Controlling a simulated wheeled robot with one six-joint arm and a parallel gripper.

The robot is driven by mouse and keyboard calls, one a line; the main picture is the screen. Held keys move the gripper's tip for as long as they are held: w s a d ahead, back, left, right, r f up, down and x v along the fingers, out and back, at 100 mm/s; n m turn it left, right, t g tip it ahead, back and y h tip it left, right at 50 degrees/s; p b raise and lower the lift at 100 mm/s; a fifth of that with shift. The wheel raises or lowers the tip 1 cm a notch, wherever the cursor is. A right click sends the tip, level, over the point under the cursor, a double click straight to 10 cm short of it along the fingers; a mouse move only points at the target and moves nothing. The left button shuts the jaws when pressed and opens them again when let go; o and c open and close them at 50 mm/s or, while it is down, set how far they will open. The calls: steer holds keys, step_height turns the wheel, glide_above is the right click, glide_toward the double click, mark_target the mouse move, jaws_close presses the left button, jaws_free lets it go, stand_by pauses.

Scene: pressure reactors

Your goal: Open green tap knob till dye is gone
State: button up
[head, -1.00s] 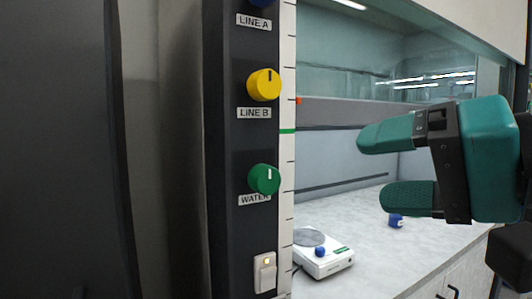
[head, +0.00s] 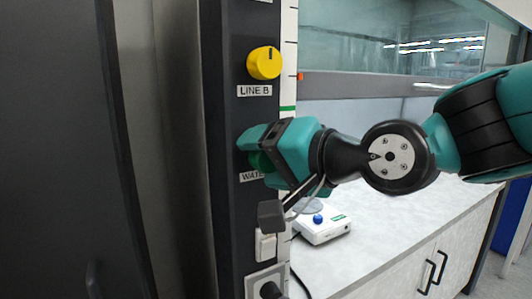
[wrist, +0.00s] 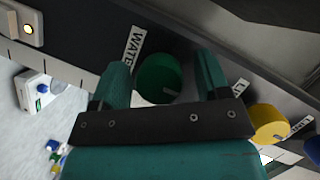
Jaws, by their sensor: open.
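The green knob (wrist: 159,77), beside the "WATER" label (wrist: 132,48), is on the dark panel. In the wrist view it sits between the two open fingers of my gripper (wrist: 164,80), with a gap visible on each side. In the head view my gripper (head: 252,150) is at the panel and covers most of the green knob (head: 262,163). The knob's pointer line shows only faintly in the wrist view. No dye or tube content is visible.
The yellow LINE B knob (head: 264,63) is above the green one. A lit white switch (head: 266,246) and a socket (head: 266,284) are below. A scale (head: 323,227) stands on the bench to the right. A dark surface fills the left.

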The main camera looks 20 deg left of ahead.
steer(key=c, duration=0.9)
steer(key=n+t+h+b, duration=0.1)
steer(key=n, duration=0.2)
steer(key=shift+h, duration=0.4)
steer(key=n+t+h+b, duration=0.1)
steer(key=n, duration=0.1)
steer(key=shift+f+n, duration=0.1)
steer(key=shift+n, duration=0.2)
steer(key=n+t+h+b, duration=0.1)
steer(key=n+b, duration=0.1)
steer(key=n, duration=0.1)
steer(key=shift+t+h, duration=0.3)
steer(key=shift+n+t+h+b, duration=0.35)
steer(key=shift+n+t+h, duration=0.25)
steer(key=shift+n, duration=0.5)
